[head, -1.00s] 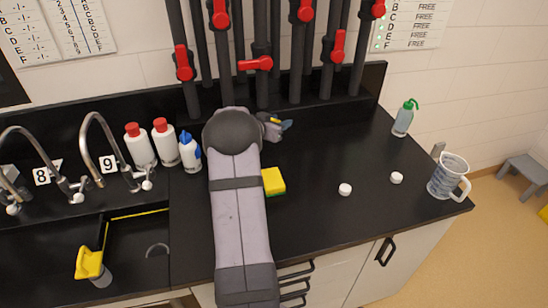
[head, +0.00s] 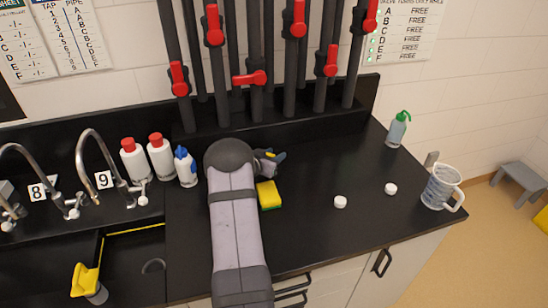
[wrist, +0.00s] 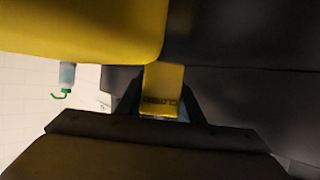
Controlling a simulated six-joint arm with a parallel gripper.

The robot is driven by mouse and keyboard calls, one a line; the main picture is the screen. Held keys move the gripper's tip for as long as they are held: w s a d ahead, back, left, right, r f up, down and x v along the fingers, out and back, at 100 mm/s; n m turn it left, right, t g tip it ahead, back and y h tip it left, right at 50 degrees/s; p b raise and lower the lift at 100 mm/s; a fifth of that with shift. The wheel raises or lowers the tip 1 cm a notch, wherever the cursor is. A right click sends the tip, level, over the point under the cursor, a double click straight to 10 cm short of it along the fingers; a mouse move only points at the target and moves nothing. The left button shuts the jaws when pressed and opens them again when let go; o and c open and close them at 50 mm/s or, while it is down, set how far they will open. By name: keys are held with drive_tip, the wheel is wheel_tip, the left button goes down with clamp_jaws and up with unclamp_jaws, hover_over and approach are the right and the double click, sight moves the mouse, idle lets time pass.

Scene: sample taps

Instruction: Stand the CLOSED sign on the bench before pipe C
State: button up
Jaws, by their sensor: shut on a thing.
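My gripper (head: 268,161) is beyond the end of my arm, low over the black bench (head: 305,235) and just behind the sponge. It is shut on the small yellow CLOSED sign (wrist: 163,92), whose dark lettering shows between the fingers in the wrist view. I cannot tell whether the sign touches the bench. Upright dark pipes with red valve handles stand behind; the third from the left has its handle (head: 250,78) crosswise. No pipe letters are readable.
A yellow-green sponge (head: 269,195) lies close in front of the gripper. White bottles (head: 161,157) and a blue-capped bottle (head: 186,167) stand left. Two white caps (head: 340,201) (head: 390,188), a jug (head: 441,187) and a green-topped wash bottle (head: 397,130) are right.

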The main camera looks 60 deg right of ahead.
drive_tip(key=shift+f, duration=0.65)
drive_tip(key=shift+f, duration=0.1)
drive_tip(key=shift+f, duration=0.15)
drive_tip(key=o, duration=1)
drive_tip(key=shift+r, duration=0.25)
drive_tip(key=b+v, duration=0.2)
drive_tip(key=v, duration=1)
